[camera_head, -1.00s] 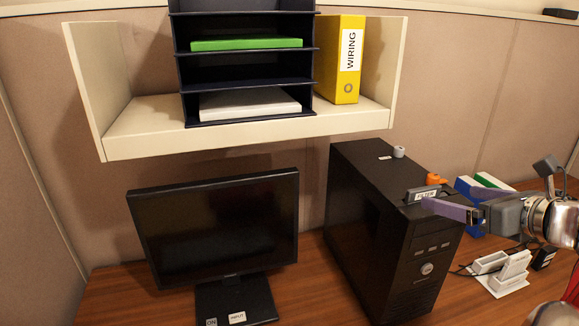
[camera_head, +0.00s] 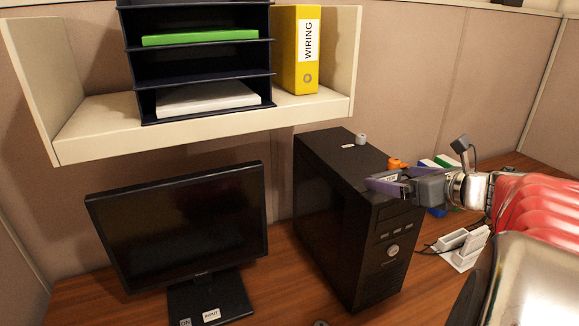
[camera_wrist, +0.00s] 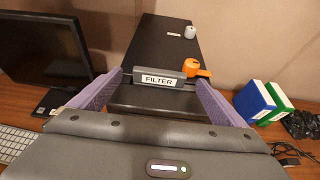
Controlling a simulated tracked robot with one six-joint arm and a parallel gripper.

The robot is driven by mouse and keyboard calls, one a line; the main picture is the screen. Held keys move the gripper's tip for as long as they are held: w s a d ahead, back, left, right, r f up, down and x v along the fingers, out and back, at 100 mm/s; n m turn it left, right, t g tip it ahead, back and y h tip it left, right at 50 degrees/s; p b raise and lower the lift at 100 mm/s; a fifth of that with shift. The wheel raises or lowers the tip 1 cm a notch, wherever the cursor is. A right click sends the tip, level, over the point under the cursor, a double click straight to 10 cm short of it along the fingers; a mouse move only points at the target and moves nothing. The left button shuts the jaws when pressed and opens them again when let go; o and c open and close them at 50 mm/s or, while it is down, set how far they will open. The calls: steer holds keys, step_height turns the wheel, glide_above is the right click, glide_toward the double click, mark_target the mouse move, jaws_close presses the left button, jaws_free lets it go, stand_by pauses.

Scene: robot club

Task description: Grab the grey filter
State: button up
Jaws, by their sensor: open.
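A dark grey bar with a white FILTER label (camera_wrist: 158,80) stands on the near top edge of the black computer tower (camera_wrist: 150,50). In the head view the label (camera_head: 391,178) shows partly behind my gripper (camera_head: 386,185). In the wrist view my gripper (camera_wrist: 158,76) is open, with one purple finger on each side of the bar. Gaps show between the fingers and the bar's ends. I cannot tell whether the fingertips touch the tower. A small light grey cylinder (camera_wrist: 189,32) stands farther back on the tower, also in the head view (camera_head: 361,139).
An orange part with a side handle (camera_wrist: 194,68) sits close behind the bar. A monitor (camera_head: 180,225) stands left of the tower. Blue and green binders (camera_wrist: 262,100) and a white device (camera_head: 464,247) are on the right. A shelf (camera_head: 200,130) hangs above.

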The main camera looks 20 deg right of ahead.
steer(key=shift+x, duration=1.4)
steer(key=shift+c, duration=0.2)
steer(key=c, duration=1.4)
step_height(320, 180, up, 18)
